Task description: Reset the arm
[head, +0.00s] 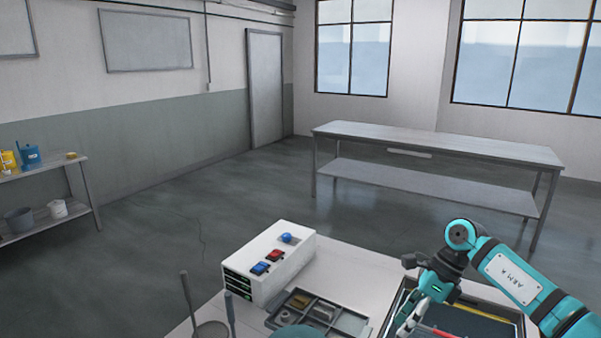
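My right arm, marked "ARM R", comes in from the right and bends down at its wrist. My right gripper (408,322) points down over the left side of a dark tray (512,323) at the front right of the near table. Its fingertips are small and partly cut by the lower edge, so I cannot tell how far they are apart or whether they touch anything. My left gripper is not in view. A teal rounded shape shows at the bottom edge, mostly cut off.
A white control box (283,262) with blue and red buttons stands on the near table (345,268). A grey compartment tray (348,322) with small parts lies in front of it. Two grey upright rods (187,290) stand at left. A long metal table (440,146) and side shelf (45,172) stand farther off.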

